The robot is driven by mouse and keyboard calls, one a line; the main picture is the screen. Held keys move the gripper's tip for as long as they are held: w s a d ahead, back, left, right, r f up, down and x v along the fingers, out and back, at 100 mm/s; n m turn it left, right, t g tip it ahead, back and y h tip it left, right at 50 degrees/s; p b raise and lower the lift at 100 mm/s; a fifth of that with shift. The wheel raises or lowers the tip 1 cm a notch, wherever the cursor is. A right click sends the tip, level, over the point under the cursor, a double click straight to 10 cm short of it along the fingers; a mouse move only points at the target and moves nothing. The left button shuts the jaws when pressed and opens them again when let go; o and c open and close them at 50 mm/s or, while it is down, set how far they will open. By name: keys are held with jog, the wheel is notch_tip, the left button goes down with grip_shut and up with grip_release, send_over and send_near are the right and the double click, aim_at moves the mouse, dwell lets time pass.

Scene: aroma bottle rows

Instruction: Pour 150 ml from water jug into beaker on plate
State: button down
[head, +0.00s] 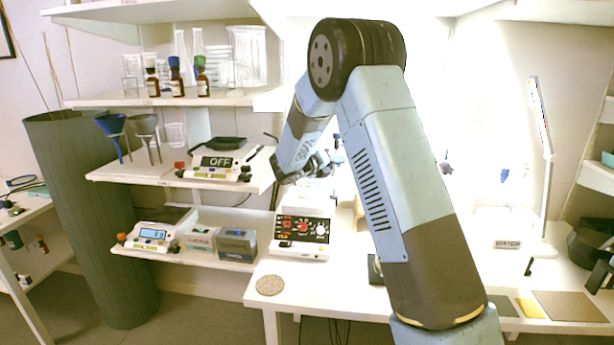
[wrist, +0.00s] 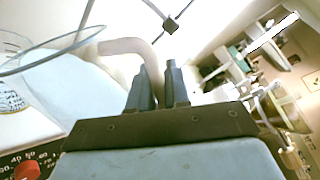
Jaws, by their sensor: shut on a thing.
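In the wrist view, my gripper (wrist: 160,85) is shut on the pale curved handle of what looks like the clear water jug (wrist: 128,46). A thin transparent rim shows at the upper left; the jug's water level cannot be made out. In the head view, my gripper end (head: 322,166) is above the white plate device (head: 303,228), partly hidden by my arm, and the jug is lost in the glare. The plate's red knob and dial numbers show at the lower left of the wrist view. Blue printed marks sit above them, perhaps on the beaker; its outline is unclear.
A scale reading OFF (head: 218,163) stands on the middle left shelf, and a lit scale (head: 153,235) on the lower one. Two boxes are beside the lit scale. A round cork mat (head: 270,285) lies at the bench front. A WATER label (head: 508,244) stands at right.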

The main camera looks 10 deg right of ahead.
jog(key=shift+w+a+r+n, duration=0.25)
jog(key=shift+w+r+n, duration=0.35)
jog(key=shift+r, duration=0.25)
dwell(5.1)
dwell(0.3)
jog(key=shift+s+d+f+m, duration=0.2)
jog(key=shift+s+f+m, duration=0.35)
jog(key=shift+f, duration=0.25)
jog(key=shift+s+d+f+m, duration=0.2)
jog(key=shift+s+f+m, duration=0.15)
jog(key=shift+f+m, duration=0.35)
jog(key=shift+f, duration=0.1)
jog(key=s+d+f+m+t, duration=0.1)
jog(key=s+f+m, duration=0.3)
jog(key=f, duration=0.3)
jog(key=shift+s+d+m+t, duration=0.15)
jog(key=shift+d+m+t, duration=0.25)
jog(key=shift+m, duration=0.05)
